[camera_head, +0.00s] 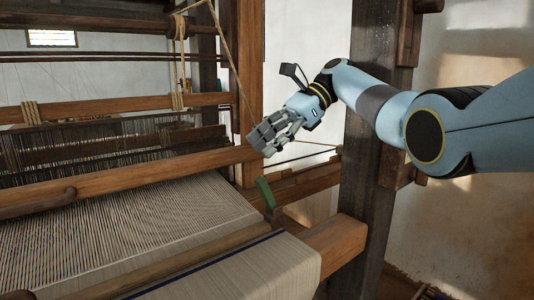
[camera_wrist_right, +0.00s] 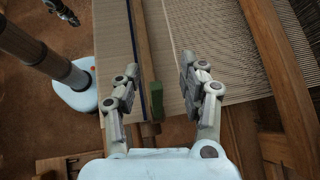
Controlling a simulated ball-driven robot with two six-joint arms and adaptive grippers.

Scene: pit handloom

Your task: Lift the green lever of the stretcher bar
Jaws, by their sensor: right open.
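The green lever (camera_head: 265,192) stands tilted up at the right end of the wooden stretcher bar (camera_head: 190,258), which lies across the cloth. My right gripper (camera_head: 264,138) is open and empty, above and behind the lever in the head view. In the right wrist view the green lever (camera_wrist_right: 157,100) shows between the two open fingers (camera_wrist_right: 156,80), farther from the camera and nearer the right finger; no contact is visible. The stretcher bar (camera_wrist_right: 146,55) runs away from it. A dark gripper, seemingly my left one (camera_wrist_right: 66,13), is partly seen at the top left; its jaws are unclear.
The pale woven cloth (camera_head: 255,270) and warp threads (camera_head: 130,220) spread to the left. A thick wooden beam (camera_head: 130,180) crosses behind them. A dark post (camera_head: 370,130) stands right of the lever, beside the front beam's end (camera_head: 338,240). A cord hangs near my right gripper.

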